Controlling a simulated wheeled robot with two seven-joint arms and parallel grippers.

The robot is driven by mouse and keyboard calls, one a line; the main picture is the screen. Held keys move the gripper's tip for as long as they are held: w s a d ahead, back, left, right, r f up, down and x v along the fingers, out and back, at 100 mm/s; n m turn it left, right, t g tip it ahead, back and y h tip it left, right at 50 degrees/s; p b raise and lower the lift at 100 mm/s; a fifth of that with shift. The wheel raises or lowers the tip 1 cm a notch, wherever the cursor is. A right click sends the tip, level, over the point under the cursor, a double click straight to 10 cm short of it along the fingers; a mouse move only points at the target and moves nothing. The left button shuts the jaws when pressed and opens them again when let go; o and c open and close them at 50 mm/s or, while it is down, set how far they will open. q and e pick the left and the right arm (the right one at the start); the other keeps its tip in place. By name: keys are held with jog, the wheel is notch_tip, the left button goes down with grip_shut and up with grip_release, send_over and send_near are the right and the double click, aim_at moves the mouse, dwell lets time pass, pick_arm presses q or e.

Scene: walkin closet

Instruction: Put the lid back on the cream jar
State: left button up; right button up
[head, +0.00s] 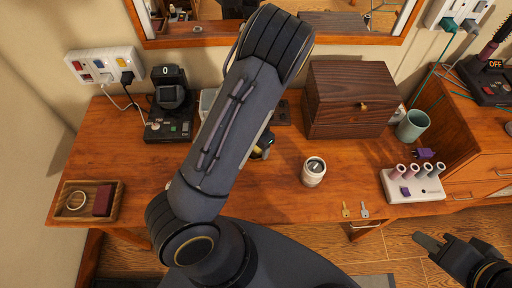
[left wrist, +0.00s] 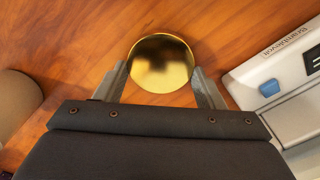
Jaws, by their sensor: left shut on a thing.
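A round, shiny gold lid (left wrist: 161,62) sits between the fingers of my left gripper (left wrist: 159,72) in the left wrist view, with the wooden table top behind it. The gripper is shut on the lid. In the head view my own left arm hides most of this gripper and the lid. A small pale jar (head: 313,173), which looks like the cream jar, stands upright on the table right of that arm, its greyish round top showing. My right gripper (head: 430,243) is low at the right, in front of the table and away from the jar. Its opening is unclear.
A dark wooden box (head: 349,100) stands behind the jar. Two keys (head: 355,210) lie near the front edge. A white holder with several rolls (head: 413,184) and a green cup (head: 413,125) are at the right. A wooden tray (head: 88,202) is at the far left.

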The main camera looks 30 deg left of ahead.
pick_arm(q)
jog(key=shift+r, duration=0.45)
jog(key=s+d+r+p, duration=0.1)
jog(key=s+d+r, duration=0.8)
jog(key=d+r, duration=0.1)
jog(key=shift+d+r+p, duration=0.3)
jog(key=shift+d+r, duration=0.05)
jog(key=shift+r, duration=0.5)
